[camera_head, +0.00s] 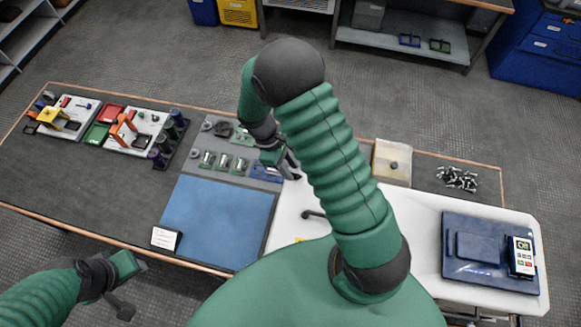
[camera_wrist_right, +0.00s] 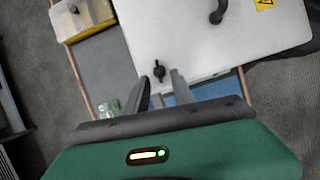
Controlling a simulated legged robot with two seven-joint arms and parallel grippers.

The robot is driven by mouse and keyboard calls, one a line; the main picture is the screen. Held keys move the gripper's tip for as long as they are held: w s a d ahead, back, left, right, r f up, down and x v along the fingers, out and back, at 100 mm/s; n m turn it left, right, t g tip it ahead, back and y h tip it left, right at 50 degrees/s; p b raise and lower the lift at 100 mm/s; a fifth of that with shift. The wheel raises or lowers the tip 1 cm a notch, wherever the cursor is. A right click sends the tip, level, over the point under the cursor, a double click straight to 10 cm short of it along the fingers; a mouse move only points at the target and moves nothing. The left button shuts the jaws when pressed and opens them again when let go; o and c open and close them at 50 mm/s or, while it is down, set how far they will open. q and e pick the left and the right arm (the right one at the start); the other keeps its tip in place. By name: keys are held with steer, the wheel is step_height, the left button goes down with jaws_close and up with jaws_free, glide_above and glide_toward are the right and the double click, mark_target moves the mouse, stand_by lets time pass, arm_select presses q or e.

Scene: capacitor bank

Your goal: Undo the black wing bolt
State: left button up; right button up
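The black wing bolt (camera_wrist_right: 159,71) sits at the edge of a white panel (camera_wrist_right: 215,45) in the right wrist view. In the head view I cannot make it out near my right gripper. My right gripper (camera_wrist_right: 159,81) is open, its two grey fingers apart on either side of the bolt in the picture; I cannot tell whether they touch it. In the head view the right gripper (camera_head: 291,168) is over the white panel's far left edge (camera_head: 288,195). My left gripper (camera_head: 140,264) is at the lower left, off the table's front edge; its finger gap is unclear.
The panel has a black handle (camera_head: 313,214). A blue mat (camera_head: 220,220) and a grey tray with green parts (camera_head: 205,160) lie to its left. A box with a beige top (camera_head: 392,162) and loose bolts (camera_head: 458,179) are behind. A blue tray (camera_head: 470,280) holds a meter (camera_head: 521,257).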

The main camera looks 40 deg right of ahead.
steer(key=p+v, duration=1)
steer(key=v, duration=0.5)
steer(key=shift+r, duration=0.35)
steer(key=shift+w, duration=0.1)
